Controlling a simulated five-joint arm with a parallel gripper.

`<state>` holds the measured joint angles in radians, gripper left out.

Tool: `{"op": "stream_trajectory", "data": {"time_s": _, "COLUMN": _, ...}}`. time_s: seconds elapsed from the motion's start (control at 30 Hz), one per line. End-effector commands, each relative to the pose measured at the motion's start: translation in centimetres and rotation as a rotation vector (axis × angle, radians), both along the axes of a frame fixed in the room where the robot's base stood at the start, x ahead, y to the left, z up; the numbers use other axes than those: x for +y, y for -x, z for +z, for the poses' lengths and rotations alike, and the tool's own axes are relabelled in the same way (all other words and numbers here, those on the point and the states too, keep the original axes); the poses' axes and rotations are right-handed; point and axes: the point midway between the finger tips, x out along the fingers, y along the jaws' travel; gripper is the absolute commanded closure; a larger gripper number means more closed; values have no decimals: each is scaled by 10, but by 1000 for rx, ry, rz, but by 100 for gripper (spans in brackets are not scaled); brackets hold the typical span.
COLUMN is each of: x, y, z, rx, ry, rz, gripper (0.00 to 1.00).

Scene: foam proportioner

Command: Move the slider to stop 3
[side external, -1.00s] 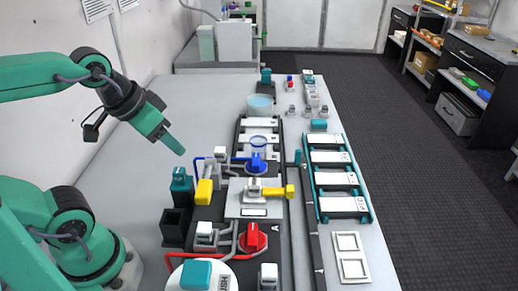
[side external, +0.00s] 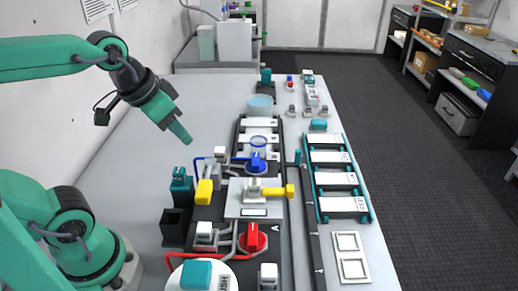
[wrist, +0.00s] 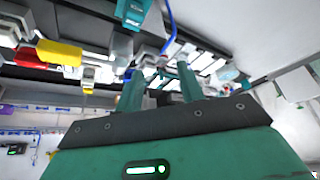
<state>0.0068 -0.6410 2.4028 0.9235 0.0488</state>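The slider appears to be the small teal piece (side external: 297,157) at the far end of a long dark rail (side external: 312,235) in the side view. The rail has small pale marks along it, too small to read as stop numbers. My gripper (side external: 187,140) hangs in the air to the left of the slider, well apart from it, tilted down to the right. In the wrist view its two teal fingers (wrist: 160,85) are spread apart with nothing seen between them. I cannot pick out the slider in the wrist view.
A blue knob (side external: 256,162), a yellow-handled valve (side external: 277,191) and a red knob (side external: 253,238) stand left of the rail. A teal-edged rack of white plates (side external: 340,180) lies to its right. The grey bench (side external: 140,155) left of the panel is mostly clear.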

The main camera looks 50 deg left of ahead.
Motion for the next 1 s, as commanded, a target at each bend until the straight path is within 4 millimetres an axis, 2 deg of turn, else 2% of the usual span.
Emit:
{"op": "stream_trajectory", "data": {"time_s": 0.3, "x": -5, "y": -58, "z": 18, "rx": 76, "ry": -43, "rz": -110, "gripper": 62}}
{"op": "stream_trajectory", "data": {"time_s": 0.5, "x": -9, "y": -98, "z": 22, "rx": 124, "ry": -68, "rz": -183, "gripper": 62}}
{"op": "stream_trajectory", "data": {"time_s": 0.77, "x": -16, "y": -151, "z": 15, "rx": 185, "ry": -96, "rz": -280, "gripper": 62}}
{"op": "stream_trajectory", "data": {"time_s": 1.0, "x": -23, "y": -199, "z": -2, "rx": 241, "ry": -119, "rz": -371, "gripper": 62}}
